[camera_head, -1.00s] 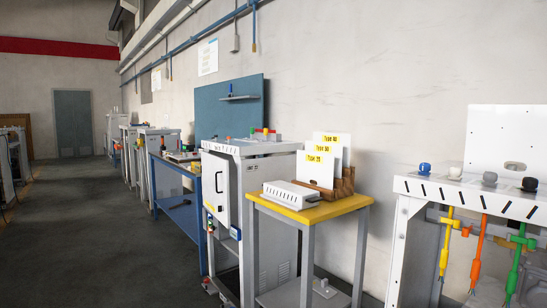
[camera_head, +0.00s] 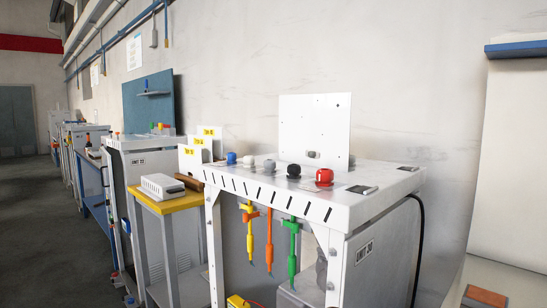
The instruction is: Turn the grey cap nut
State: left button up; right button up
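The grey cap nut (camera_head: 269,165) sits on the white top of the dispenser frame (camera_head: 300,185), in a row of coloured cap nuts. A blue cap nut (camera_head: 231,158) and a white cap nut (camera_head: 249,160) are to its left. A black cap nut (camera_head: 293,171) and a larger red cap nut (camera_head: 324,178) are to its right. Neither of my grippers shows in the head view.
A yellow-topped table (camera_head: 178,203) with a white box (camera_head: 162,186) stands left of the frame. Yellow, orange and green tools (camera_head: 292,250) hang under the top. A white panel (camera_head: 314,130) stands behind the nuts. Grey floor (camera_head: 60,250) is clear at left.

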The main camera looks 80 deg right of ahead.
aim_at(268, 163)
jog(key=z, duration=2.2)
